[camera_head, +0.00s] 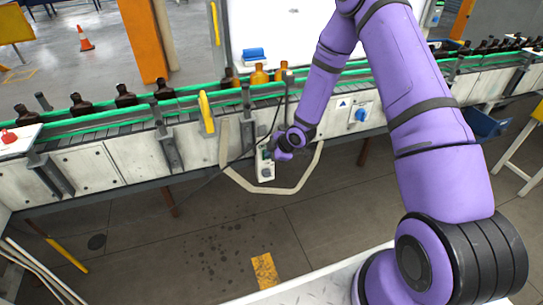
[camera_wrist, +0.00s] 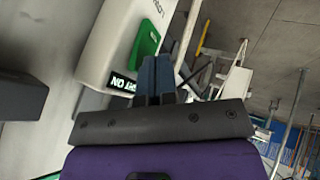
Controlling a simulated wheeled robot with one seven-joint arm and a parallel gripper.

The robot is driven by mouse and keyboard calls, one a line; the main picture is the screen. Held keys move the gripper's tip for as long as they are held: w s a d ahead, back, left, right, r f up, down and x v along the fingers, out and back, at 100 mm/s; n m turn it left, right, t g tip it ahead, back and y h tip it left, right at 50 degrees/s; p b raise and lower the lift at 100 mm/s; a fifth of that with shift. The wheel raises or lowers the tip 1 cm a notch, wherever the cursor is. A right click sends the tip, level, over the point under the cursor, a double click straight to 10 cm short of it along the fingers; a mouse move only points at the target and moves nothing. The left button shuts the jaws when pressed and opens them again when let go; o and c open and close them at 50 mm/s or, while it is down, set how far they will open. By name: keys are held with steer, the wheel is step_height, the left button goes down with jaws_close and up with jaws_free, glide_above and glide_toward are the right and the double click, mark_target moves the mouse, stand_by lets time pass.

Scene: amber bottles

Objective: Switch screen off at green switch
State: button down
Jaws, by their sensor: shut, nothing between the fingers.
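A pale switch box (camera_head: 265,171) hangs on the front of the conveyor in the head view. In the wrist view, the box (camera_wrist: 108,45) fills the upper left, with a bright green switch (camera_wrist: 146,42) on its face. A small dark screen (camera_wrist: 122,85) beside the switch shows lit, upside-down lettering that appears to end in "ON". My gripper (camera_wrist: 157,62) is shut and empty, its fingertips beside the green switch; I cannot tell whether they touch it. In the head view, my gripper (camera_head: 272,153) is at the box and partly hides its upper part.
The conveyor (camera_head: 105,155) runs across the scene, carrying amber bottles (camera_head: 259,76). A bent pale guard rail (camera_head: 235,178) surrounds the box below.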

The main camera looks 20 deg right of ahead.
steer(key=shift+w+g, duration=0.3)
steer(key=shift+w, duration=0.05)
steer(key=shift+r, duration=0.1)
steer(key=shift+r, duration=0.8)
steer(key=shift+s, duration=0.1)
